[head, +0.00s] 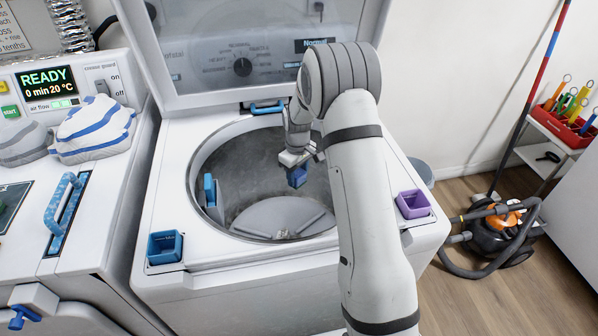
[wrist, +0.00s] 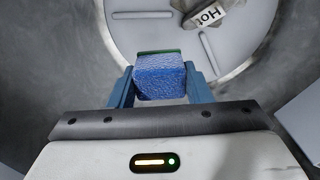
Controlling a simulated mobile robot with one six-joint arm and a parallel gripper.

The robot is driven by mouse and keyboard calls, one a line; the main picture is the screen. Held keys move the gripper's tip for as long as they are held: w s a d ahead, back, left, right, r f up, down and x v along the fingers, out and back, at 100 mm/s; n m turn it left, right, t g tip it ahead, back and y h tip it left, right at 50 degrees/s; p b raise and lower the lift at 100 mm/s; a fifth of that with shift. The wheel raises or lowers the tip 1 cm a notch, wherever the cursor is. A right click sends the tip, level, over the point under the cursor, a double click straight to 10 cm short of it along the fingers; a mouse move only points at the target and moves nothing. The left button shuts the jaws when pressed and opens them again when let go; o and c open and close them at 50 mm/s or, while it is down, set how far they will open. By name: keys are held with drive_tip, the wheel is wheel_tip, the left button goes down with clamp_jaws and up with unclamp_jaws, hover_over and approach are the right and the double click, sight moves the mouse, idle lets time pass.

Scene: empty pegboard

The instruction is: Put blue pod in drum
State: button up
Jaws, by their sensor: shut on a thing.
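The blue pod (head: 297,177) is a small blue block held at the end of my arm, over the opening of the grey drum (head: 262,160). In the wrist view the pod (wrist: 160,78) sits between the two blue-grey fingers of my gripper (wrist: 160,88), which is shut on it. The pod has a speckled blue face and a dark green strip along its far edge. Below it, the wrist view shows the drum's grey wall (wrist: 50,60) and its lighter round floor. The pod is above the drum floor, apart from it.
A blue square cup (head: 165,247) and a purple square cup (head: 412,204) sit on the washer's front rim. A lid (head: 240,50) stands open behind. A light piece labelled "Hot" (wrist: 212,15) lies in the drum. A dryer with folded cloths (head: 95,130) stands left.

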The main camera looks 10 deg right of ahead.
drive_tip(key=shift+f, duration=0.15)
drive_tip(key=o, duration=1)
drive_tip(key=shift+o, duration=0.2)
wheel_tip(320, 180, up, 7)
drive_tip(key=shift+r, duration=0.45)
